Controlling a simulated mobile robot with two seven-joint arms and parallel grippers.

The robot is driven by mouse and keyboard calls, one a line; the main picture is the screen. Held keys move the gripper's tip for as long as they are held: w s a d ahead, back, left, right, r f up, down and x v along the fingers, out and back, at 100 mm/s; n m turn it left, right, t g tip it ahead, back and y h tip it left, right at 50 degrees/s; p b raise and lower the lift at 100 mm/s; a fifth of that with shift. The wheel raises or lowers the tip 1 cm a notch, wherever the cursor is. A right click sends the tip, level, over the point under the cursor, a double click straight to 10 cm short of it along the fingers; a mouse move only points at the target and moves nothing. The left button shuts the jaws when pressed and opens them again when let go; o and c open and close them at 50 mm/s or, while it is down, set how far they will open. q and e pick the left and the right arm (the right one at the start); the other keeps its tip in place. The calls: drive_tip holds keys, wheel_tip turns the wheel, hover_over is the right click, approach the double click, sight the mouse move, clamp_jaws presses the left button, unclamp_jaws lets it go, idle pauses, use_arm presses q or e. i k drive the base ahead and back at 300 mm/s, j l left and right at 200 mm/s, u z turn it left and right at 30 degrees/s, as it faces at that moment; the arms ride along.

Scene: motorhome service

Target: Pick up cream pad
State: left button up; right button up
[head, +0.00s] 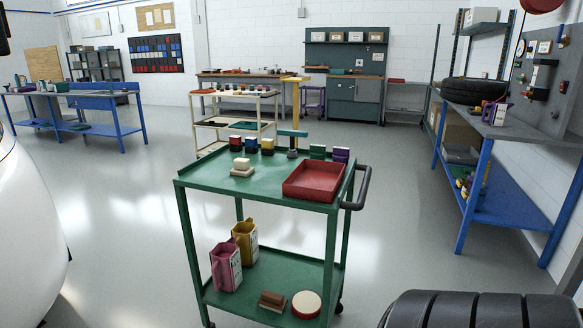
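A green cart (215,180) stands in front of me in the head view. A round cream disc (306,304) with a reddish edge lies on the cart's lower shelf. The cream block and the disc are both cream-coloured, and I cannot tell for sure which is the pad.
A red tray (314,181) fills the cart top's right side; several small coloured blocks line its back edge. Pink (226,266) and yellow (245,241) jugs and a brown block (272,301) share the lower shelf. A black tyre (480,310) is at the lower right.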

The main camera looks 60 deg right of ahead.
sight(242, 166)
drive_tip(key=z, duration=1.75)
